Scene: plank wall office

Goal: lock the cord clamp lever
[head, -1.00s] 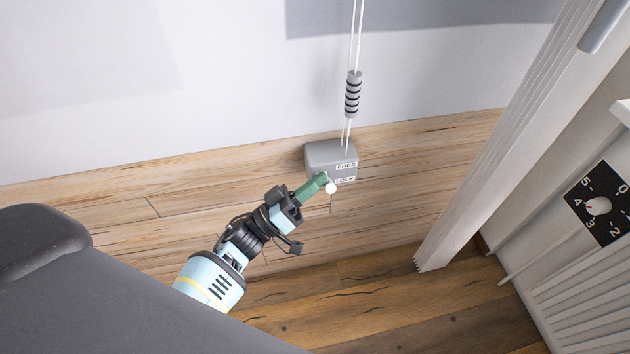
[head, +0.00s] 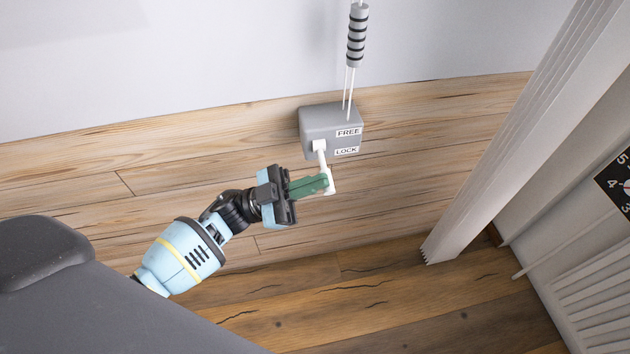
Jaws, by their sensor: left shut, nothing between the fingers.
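The cord clamp is a grey box (head: 320,118) on the wood-plank wall, with a FREE label (head: 348,132) above a LOCK label (head: 346,151). Its white lever (head: 321,158) comes out of the front left of the box and points downward, below the level of the LOCK label. My left gripper (head: 325,183) is just below the box, its green fingers shut with nothing between them. The fingertips are at the lever's lower end, beside or touching it; I cannot tell which. My right gripper is not in view.
Two white cords run up from the box through a grey, black-ringed cylinder (head: 356,35). A white ribbed post (head: 500,140) stands to the right, with a black numbered dial (head: 615,182) beyond it. The wall between box and post is clear.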

